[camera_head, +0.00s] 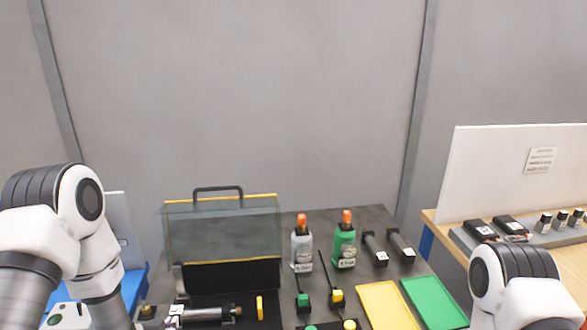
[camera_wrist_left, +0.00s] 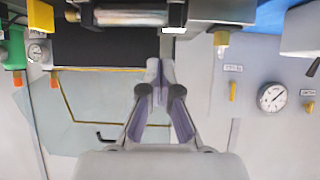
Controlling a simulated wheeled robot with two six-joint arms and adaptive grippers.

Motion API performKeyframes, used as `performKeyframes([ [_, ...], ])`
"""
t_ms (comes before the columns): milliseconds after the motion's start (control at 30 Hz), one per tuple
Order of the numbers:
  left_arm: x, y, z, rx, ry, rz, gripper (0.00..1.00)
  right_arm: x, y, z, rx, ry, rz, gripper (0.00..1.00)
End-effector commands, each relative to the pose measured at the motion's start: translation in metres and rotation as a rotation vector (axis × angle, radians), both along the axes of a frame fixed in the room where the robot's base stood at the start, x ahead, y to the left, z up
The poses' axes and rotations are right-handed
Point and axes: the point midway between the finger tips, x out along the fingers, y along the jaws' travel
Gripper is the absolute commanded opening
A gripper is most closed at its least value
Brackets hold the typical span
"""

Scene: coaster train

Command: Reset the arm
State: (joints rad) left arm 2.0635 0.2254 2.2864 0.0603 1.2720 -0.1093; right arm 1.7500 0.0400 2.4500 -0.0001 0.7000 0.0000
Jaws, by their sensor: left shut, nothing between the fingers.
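My left arm (camera_head: 80,235) comes in at the left of the head view and bends down out of the bottom edge. My left gripper (camera_wrist_left: 160,72) shows in the left wrist view, with its fingertips together and nothing between them. A metal cylinder with dark ends (camera_wrist_left: 130,17) lies beyond the fingertips, apart from them as far as I can tell. The same cylinder shows in the head view (camera_head: 203,314). My right arm (camera_head: 515,285) shows at the lower right of the head view; its gripper is out of the picture.
A clear-lidded case (camera_head: 222,234) stands open on the dark table. Two bottles with orange caps, a grey one (camera_head: 302,252) and a green one (camera_head: 345,250), stand beside it. A yellow tray (camera_head: 387,305) and a green tray (camera_head: 434,302) lie right. A pressure gauge (camera_wrist_left: 272,97) shows in the left wrist view.

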Motion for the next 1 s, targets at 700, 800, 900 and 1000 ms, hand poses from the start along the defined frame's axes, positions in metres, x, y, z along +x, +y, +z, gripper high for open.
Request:
performKeyframes([
  [700,-0.28,-0.075,-0.225,-0.134,1.033,-0.151,0.0,-0.001,0.0,-0.065,0.0,0.002,0.0,0.55],
  [800,-0.279,-0.075,-0.238,-0.134,1.031,-0.151,0.0,0.0,0.0,-0.078,0.0,0.001,0.0,0.55],
  [900,-0.279,-0.075,-0.238,-0.133,1.03,-0.152,0.0,0.0,0.0,-0.077,0.0,0.0,0.0,0.55],
  [1000,-0.279,-0.075,-0.235,-0.134,1.029,-0.151,0.0,0.0,0.0,-0.074,0.0,-0.001,0.0,0.55],
])
